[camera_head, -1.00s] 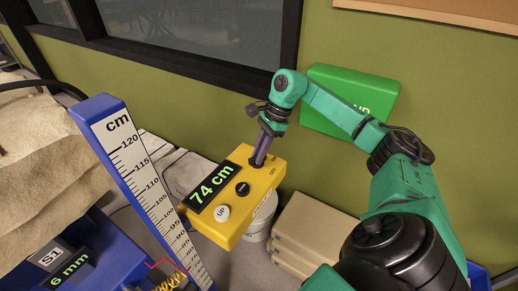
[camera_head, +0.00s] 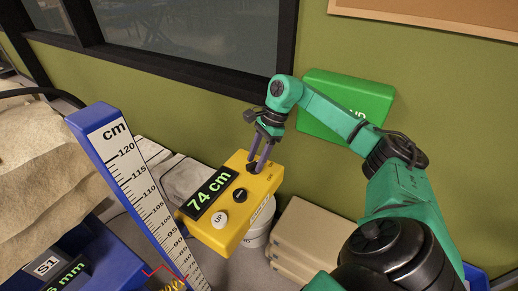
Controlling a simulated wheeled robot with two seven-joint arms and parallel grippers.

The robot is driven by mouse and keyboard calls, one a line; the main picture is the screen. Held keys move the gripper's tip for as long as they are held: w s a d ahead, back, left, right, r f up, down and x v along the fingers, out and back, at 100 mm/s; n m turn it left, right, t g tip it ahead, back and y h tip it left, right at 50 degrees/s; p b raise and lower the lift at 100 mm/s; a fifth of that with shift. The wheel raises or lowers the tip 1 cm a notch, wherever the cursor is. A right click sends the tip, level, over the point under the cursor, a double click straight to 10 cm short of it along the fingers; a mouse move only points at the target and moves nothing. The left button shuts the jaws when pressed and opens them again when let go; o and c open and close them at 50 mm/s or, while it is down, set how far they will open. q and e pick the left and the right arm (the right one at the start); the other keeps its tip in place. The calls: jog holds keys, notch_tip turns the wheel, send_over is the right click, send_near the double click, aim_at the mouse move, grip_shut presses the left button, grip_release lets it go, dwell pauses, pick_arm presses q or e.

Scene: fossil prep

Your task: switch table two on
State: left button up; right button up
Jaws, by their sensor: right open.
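A yellow control box (camera_head: 232,232) shows "74 cm" in green on a black display (camera_head: 208,193). It has a white button marked "UP" (camera_head: 220,219), a dark button (camera_head: 240,195) and a small dark switch (camera_head: 252,168) near its far end, with tiny lettering beside it. My right gripper (camera_head: 260,164) is open, pointing down at the far end of the box. Its two thin fingers are apart, right at the dark switch and partly hiding it. I cannot tell whether they touch it. My left gripper is not in view.
A blue post with a white cm scale (camera_head: 140,175) stands left of the box. A blue unit labelled "S1" (camera_head: 46,266) and a tan rock mass (camera_head: 45,165) are further left. Stacked beige blocks (camera_head: 308,240), a pale bucket (camera_head: 262,222) and a green wall box (camera_head: 350,100) are nearby.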

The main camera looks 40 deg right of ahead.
jog(key=p+v, duration=0.1)
jog(key=v, duration=1.3)
jog(key=shift+r, duration=0.25)
jog(key=shift+d, duration=0.15)
